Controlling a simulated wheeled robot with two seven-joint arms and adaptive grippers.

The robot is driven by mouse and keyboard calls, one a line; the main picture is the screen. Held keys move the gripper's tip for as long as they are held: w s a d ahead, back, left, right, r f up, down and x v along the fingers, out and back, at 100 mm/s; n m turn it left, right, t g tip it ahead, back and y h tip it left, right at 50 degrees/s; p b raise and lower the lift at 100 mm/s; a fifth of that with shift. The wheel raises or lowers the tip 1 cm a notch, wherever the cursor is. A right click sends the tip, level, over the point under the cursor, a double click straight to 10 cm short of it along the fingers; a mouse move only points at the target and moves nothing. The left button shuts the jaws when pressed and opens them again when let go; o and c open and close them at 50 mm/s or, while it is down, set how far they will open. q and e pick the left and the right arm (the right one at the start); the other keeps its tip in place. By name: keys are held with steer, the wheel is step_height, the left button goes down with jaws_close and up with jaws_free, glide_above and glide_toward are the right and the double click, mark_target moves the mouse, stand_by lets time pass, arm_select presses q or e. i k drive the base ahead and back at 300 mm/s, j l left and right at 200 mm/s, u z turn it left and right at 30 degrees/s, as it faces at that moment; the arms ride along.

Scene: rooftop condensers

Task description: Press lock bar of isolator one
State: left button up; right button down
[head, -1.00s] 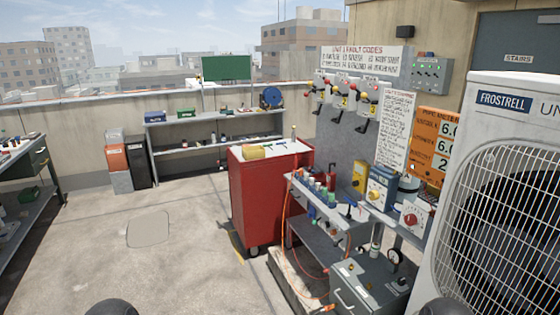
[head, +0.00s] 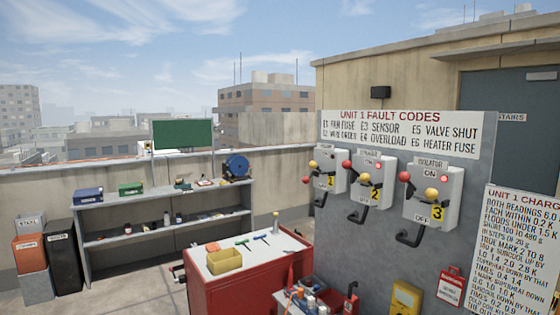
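Isolator one (head: 333,168) is a light grey box with a yellow label "1". It is the leftmost of three similar boxes on a grey panel (head: 345,240). It has red and yellow round knobs on its front left and a bent black bar (head: 320,200) sticking out below. I cannot tell which part is its lock bar. Isolator two (head: 385,172), labelled "2", and isolator three (head: 450,190), labelled "3" with ON and OFF marks, hang to its right with similar knobs and black bars. Neither of my grippers is in view.
A red cabinet (head: 225,292) with a yellow bin (head: 225,261) on top stands below and left of the panel. A fault codes sign (head: 400,132) is above the isolators. A charge sign (head: 520,245) and yellow device (head: 406,297) are at right. Shelves (head: 115,243) stand behind.

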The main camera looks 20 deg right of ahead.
mark_target(313, 164)
steer(key=i+z, duration=0.15)
steer(key=i, duration=0.35)
steer(key=i+j+z, duration=0.1)
steer(key=i, duration=0.45)
steer(key=i+j+z, duration=0.15)
steer(key=i, duration=0.35)
steer(key=i+j+z, duration=0.15)
steer(key=i, duration=0.35)
steer(key=j, duration=0.1)
